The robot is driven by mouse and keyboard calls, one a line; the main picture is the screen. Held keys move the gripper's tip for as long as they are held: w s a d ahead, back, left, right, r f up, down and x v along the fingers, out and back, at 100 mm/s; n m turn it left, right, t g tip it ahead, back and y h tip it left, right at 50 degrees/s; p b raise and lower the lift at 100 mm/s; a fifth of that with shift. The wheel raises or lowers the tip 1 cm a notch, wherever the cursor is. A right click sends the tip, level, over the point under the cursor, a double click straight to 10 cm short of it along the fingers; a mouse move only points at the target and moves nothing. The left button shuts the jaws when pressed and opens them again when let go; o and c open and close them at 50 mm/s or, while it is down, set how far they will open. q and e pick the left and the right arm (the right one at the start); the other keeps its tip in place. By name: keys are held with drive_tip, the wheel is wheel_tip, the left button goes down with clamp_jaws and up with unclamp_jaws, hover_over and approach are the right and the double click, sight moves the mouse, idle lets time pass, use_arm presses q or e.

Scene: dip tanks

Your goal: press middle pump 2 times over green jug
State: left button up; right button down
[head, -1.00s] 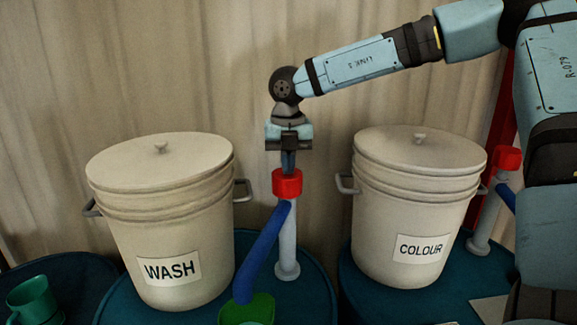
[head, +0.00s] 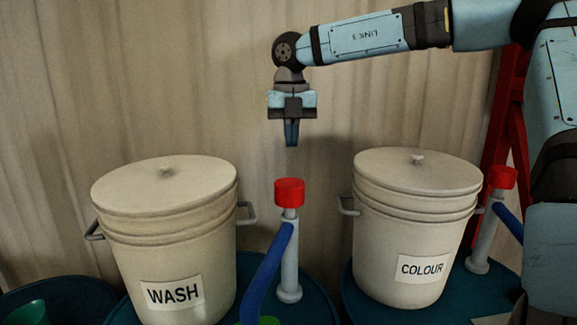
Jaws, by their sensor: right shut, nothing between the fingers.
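The middle pump has a red cap (head: 289,192) on a grey post (head: 289,265), with a blue spout (head: 266,275) sloping down to the left. It stands between the WASH and COLOUR buckets, its cap raised with a short stem showing. A green jug (head: 262,321) is below the spout, mostly cut off by the bottom edge. My right gripper (head: 291,143) is shut and empty, pointing down above the red cap with a clear gap. My left gripper is not in view.
The lidded WASH bucket (head: 168,240) stands left and the COLOUR bucket (head: 415,225) right. Another red-capped pump (head: 501,178) is at the far right, partly behind my arm. A second green jug (head: 28,312) is at the bottom left. A curtain hangs behind.

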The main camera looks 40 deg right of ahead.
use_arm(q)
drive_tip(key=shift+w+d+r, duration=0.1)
use_arm(e)
wheel_tip(320, 180, up, 3)
drive_tip(key=shift+f, duration=0.1)
idle(0.9)
